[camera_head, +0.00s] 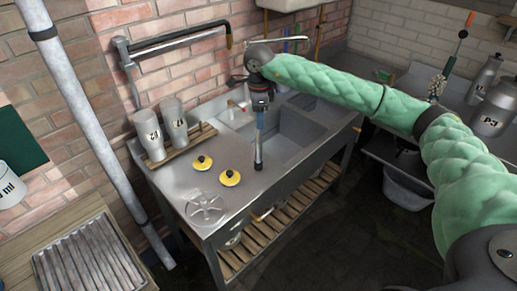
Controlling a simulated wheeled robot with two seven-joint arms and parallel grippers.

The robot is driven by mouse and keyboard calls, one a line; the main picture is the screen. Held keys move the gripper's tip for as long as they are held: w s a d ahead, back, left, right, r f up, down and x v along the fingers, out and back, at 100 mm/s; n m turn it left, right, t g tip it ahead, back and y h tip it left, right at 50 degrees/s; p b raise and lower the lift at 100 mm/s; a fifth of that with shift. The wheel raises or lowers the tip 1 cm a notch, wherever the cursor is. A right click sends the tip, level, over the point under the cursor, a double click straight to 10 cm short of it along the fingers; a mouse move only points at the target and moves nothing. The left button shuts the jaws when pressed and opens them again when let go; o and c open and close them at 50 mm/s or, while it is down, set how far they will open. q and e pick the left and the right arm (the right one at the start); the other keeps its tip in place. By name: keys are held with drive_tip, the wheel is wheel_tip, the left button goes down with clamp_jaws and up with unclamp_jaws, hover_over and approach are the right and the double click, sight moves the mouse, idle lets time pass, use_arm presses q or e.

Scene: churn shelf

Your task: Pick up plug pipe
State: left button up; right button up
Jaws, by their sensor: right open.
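The plug pipe appears to be the thin grey upright pipe (259,140) at the left edge of the sink basin in the head view. It has a dark lower end. My right gripper (261,103) points down at the top of this pipe, with its open jaws at or around the pipe's upper end. I cannot tell whether the fingers touch it. My right arm, in a green padded sleeve, reaches in from the right. My left gripper is not in view.
The steel sink table (180,190) holds two yellow-and-black knobs (203,163) (230,178), a metal wheel-like part (205,207) and two clear jugs (149,134) (174,123) on a wooden rack. A slatted shelf (270,235) lies below. Metal cans (493,108) stand at right.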

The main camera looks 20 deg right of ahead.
drive_tip(key=shift+f, duration=0.1)
drive_tip(key=shift+c, duration=0.2)
clamp_jaws()
